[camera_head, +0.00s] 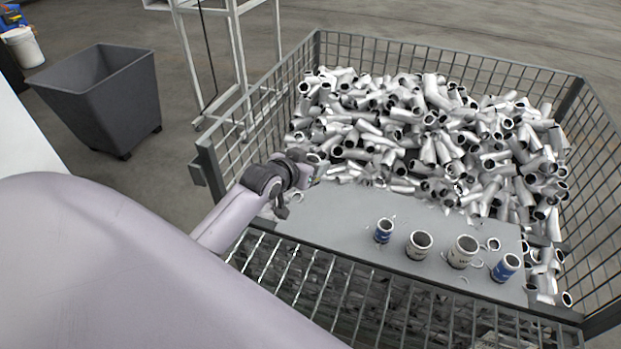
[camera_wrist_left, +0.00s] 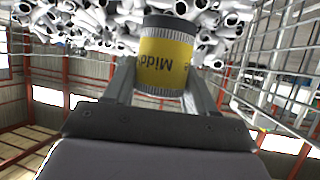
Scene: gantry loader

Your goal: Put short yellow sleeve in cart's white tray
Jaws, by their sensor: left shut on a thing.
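My left gripper (camera_wrist_left: 163,82) is shut on a yellow sleeve (camera_wrist_left: 166,48). The sleeve has a yellow band with dark lettering, upside down in the left wrist view, and grey ends. In the head view my left gripper (camera_head: 310,172) is over the left end of a grey plate at the wire bin, and the sleeve is mostly hidden behind my wrist. Whether it touches anything is unclear. My right gripper is not in view. I cannot make out the cart's white tray in these frames.
The wire bin (camera_head: 447,46) holds a heap of grey pipe pieces. A white frame (camera_head: 236,50) and a dark grey tub (camera_head: 105,100) stand left.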

